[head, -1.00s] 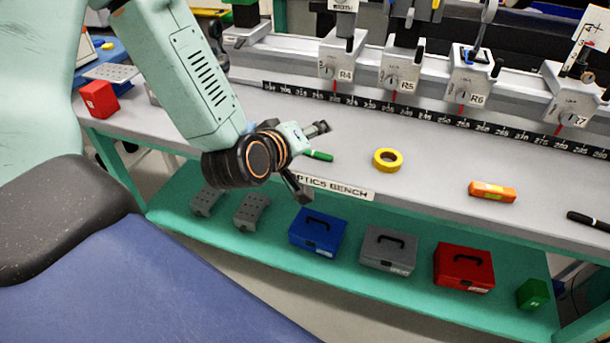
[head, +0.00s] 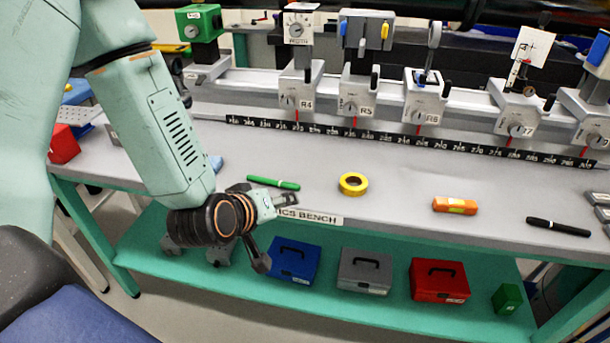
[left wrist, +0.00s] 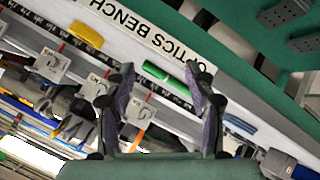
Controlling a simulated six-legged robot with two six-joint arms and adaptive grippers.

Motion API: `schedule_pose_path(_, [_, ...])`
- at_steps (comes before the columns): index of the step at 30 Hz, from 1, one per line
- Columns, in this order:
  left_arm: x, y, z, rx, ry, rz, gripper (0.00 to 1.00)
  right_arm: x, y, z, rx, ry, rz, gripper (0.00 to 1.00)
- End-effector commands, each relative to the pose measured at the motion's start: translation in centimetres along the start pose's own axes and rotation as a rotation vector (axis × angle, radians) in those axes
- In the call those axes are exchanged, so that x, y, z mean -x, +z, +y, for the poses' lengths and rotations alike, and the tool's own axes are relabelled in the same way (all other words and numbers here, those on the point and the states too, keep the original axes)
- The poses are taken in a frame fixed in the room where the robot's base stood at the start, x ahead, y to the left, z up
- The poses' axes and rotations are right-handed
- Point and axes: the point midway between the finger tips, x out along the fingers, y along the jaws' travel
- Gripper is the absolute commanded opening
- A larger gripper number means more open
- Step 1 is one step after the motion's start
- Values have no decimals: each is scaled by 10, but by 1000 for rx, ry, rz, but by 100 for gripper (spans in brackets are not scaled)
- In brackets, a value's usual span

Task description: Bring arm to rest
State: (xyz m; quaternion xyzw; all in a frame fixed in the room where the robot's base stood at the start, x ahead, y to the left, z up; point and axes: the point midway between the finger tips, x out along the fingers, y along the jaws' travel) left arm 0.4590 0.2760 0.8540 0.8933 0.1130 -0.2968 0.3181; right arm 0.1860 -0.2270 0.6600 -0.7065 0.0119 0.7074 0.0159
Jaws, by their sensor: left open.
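My left gripper (head: 276,232) is open and empty in the head view, at the front edge of the optics bench (head: 400,205). Its arm comes down from the upper left. In the left wrist view the two fingers (left wrist: 160,105) stand apart with nothing between them that they touch. A green marker (head: 273,183) lies on the bench just behind the gripper; it also shows beyond the fingers in the left wrist view (left wrist: 168,77). My right gripper is not in either view.
A yellow tape roll (head: 353,184), an orange level (head: 455,205) and a black marker (head: 558,227) lie on the bench. A rail with carriers (head: 360,97) runs behind them. Blue (head: 293,261), grey (head: 365,271) and red (head: 439,280) boxes stand on the green lower shelf (head: 140,258).

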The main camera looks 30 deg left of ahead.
Motion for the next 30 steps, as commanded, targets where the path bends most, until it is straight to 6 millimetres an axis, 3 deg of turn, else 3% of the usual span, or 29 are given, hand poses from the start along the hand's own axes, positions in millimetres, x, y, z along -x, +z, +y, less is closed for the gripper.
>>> schedule_pose_path(5, [0, 0, 0, -6, 0, -2, 55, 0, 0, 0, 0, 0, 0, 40])
schedule_pose_path(9, [1, 16, -6, -84, -26, -75, 55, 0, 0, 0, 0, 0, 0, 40])
schedule_pose_path(17, [17, 124, -64, -355, -163, -411, 55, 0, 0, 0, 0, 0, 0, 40])
schedule_pose_path(24, [68, 232, -136, -551, -277, -751, 55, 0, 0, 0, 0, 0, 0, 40])
schedule_pose_path(30, [97, 272, -164, -606, -310, -873, 55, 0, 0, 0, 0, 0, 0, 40])
